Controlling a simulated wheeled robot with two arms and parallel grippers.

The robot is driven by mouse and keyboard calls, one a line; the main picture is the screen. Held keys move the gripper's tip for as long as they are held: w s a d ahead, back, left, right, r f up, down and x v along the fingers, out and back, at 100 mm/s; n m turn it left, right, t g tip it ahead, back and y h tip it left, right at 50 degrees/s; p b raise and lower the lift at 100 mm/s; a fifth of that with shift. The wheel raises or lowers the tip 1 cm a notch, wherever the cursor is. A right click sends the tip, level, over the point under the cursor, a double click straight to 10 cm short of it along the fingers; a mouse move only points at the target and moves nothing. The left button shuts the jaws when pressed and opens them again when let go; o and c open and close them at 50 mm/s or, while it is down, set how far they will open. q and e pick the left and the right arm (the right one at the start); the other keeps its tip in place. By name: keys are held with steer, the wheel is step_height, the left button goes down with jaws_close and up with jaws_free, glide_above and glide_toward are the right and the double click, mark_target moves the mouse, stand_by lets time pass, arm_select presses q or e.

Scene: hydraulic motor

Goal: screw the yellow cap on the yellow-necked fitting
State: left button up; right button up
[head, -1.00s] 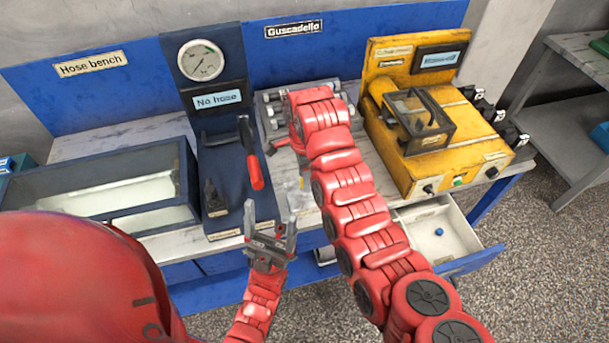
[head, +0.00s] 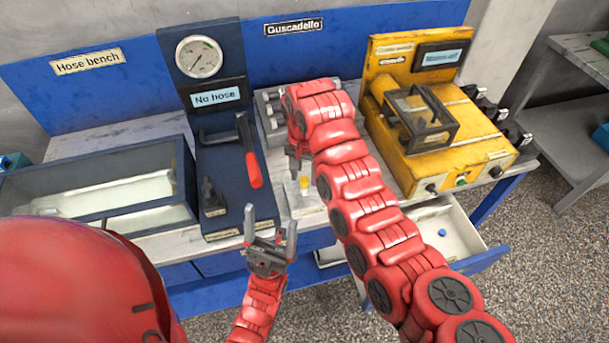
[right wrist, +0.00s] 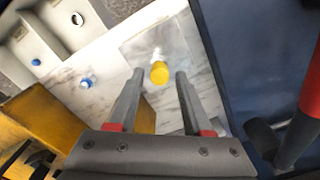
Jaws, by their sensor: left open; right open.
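A yellow round cap (right wrist: 160,72) shows in the right wrist view, with a whitish fitting (right wrist: 157,52) partly visible behind it. In the head view the yellow piece (head: 306,182) stands upright over a pale plate near the bench's front edge. I cannot tell how far the cap is seated, and any yellow neck beneath it is hidden. My right gripper (head: 298,162) is open just above it; in the wrist view its fingertips lie on either side of the cap, with gaps. My left gripper (head: 268,240) is open and empty, pointing up in front of the bench.
A blue-capped fitting (right wrist: 87,82) is on the bench, beside an open drawer (head: 455,243) holding a blue piece. The blue gauge stand (head: 233,190) with a red-handled lever is left of the plate; the yellow machine (head: 435,165) is right.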

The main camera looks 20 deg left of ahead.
steer(key=n+b, duration=0.1)
steer(key=n, duration=0.1)
steer(key=f+n+b, duration=0.1)
steer(key=n, duration=0.1)
steer(key=shift+w+d, duration=0.1)
steer(key=shift+r+n+b, duration=0.2)
steer(key=shift+n+b, duration=0.4)
steer(key=shift+n, duration=0.4)
steer(key=shift+r+n, duration=0.1)
steer(key=shift+n, duration=0.3)
steer(key=shift+r, duration=0.1)
jaws_close()
